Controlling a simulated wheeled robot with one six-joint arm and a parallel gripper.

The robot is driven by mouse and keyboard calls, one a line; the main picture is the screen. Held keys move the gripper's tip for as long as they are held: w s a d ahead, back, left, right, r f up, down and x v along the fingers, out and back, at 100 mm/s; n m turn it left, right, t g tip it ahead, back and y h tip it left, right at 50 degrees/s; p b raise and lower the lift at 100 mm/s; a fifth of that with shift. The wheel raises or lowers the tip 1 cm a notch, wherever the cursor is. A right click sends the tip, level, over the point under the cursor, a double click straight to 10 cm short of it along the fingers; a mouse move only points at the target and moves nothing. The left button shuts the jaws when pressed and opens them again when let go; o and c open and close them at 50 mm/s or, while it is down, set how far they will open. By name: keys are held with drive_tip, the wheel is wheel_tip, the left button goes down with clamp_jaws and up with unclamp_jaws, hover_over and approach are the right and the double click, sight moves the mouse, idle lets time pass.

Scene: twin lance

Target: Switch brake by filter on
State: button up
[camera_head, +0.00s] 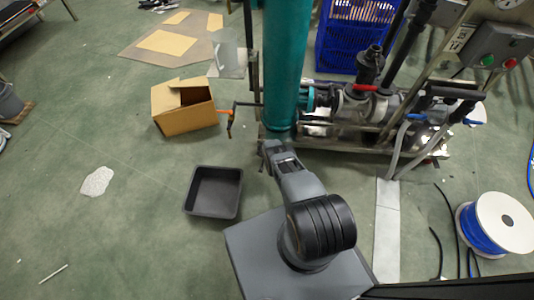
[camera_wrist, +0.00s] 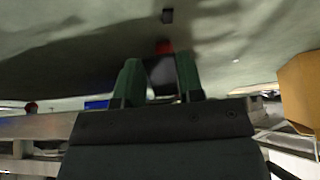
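The filter is a tall teal column (camera_head: 286,65) in the head view, standing at the left end of a pipe and pump frame. A thin rod with an orange handle (camera_head: 230,122) sticks out to its left. My gripper (camera_head: 272,150) is just below the column's foot, and its tips are hard to make out there. In the wrist view my gripper (camera_wrist: 162,82) has its two green fingers apart. A dark piece with a red end (camera_wrist: 164,47) shows between and beyond them; I cannot tell if they touch it. I cannot make out which part is the brake switch.
An open cardboard box (camera_head: 185,107) and a black tray (camera_head: 213,192) stand on the floor to the left. A red-handled valve (camera_head: 365,87) and a button box (camera_head: 489,47) are on the frame. A blue cable reel (camera_head: 503,222) is at right. The left floor is mostly clear.

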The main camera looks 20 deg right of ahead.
drive_tip(key=o, duration=0.4)
drive_tip(key=shift+p+v, duration=6.9)
drive_tip(key=shift+p, duration=1.45)
